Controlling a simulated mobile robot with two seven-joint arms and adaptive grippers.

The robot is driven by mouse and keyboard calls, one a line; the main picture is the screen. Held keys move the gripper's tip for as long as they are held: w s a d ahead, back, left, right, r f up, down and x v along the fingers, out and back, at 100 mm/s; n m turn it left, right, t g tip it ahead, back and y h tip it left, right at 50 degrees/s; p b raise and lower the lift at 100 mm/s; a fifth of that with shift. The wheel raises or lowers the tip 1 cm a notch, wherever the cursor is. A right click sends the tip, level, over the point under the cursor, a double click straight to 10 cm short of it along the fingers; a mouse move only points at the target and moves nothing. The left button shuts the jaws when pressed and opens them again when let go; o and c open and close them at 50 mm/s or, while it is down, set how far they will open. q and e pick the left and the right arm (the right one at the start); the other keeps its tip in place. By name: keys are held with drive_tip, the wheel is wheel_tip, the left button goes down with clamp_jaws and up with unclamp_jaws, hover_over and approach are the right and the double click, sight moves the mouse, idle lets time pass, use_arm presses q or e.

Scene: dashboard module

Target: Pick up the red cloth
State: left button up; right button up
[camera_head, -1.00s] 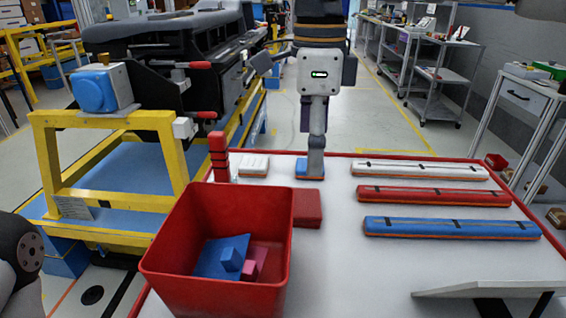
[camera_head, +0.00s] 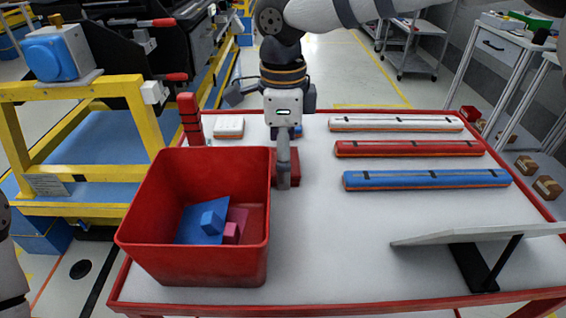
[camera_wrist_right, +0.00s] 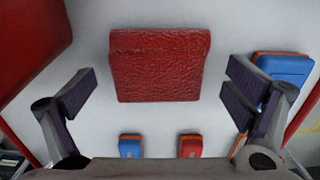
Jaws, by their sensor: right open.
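The red cloth (camera_head: 291,166) is a folded, flat rectangle on the white table (camera_head: 330,235), just right of the red bin. In the head view my right gripper (camera_head: 284,183) hangs over it and covers part of it. In the right wrist view the whole cloth (camera_wrist_right: 160,64) lies flat, ahead of and between the two spread fingers. The right gripper (camera_wrist_right: 165,92) is open and empty, and neither finger appears to touch the cloth. My left gripper is out of view.
The red bin (camera_head: 138,225) stands close left of the cloth, with blue and pink pieces inside. A red stack (camera_head: 189,120) and a white folded piece (camera_head: 229,127) are behind. White, red (camera_head: 410,148) and blue long bars lie right. A tilted panel (camera_head: 480,233) stands front right.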

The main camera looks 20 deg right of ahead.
drive_tip(key=c, duration=1.2)
drive_tip(key=shift+c, duration=0.2)
